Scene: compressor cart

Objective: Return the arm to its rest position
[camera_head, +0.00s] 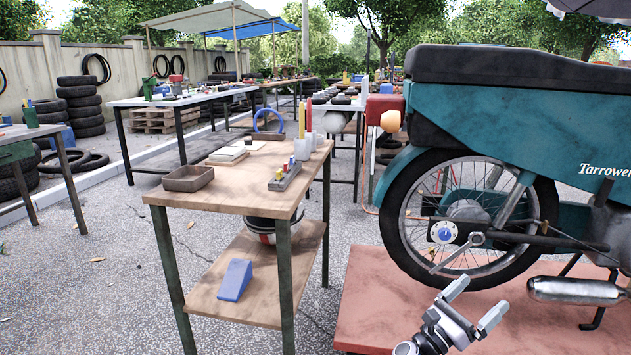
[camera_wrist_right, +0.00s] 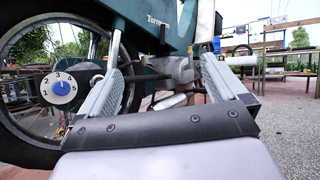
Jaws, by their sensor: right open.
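My right gripper (camera_head: 474,306) is in the lower right of the head view, in front of the motorbike's rear wheel. Its two fingers are spread apart with nothing between them. In the right wrist view my right gripper (camera_wrist_right: 165,80) also shows open and empty. A round dial with numbers and a blue knob (camera_head: 444,232) sits at the wheel, above and left of the gripper and apart from it. The dial also shows at the left of the right wrist view (camera_wrist_right: 59,88). My left gripper is not in view.
The teal motorbike (camera_head: 500,95) stands on a reddish platform (camera_head: 385,290) at right. A wooden cart (camera_head: 235,185) stands left, with a tray (camera_head: 188,178) on top and a blue wedge (camera_head: 235,280) on its lower shelf. Paved ground (camera_head: 90,265) is free at left.

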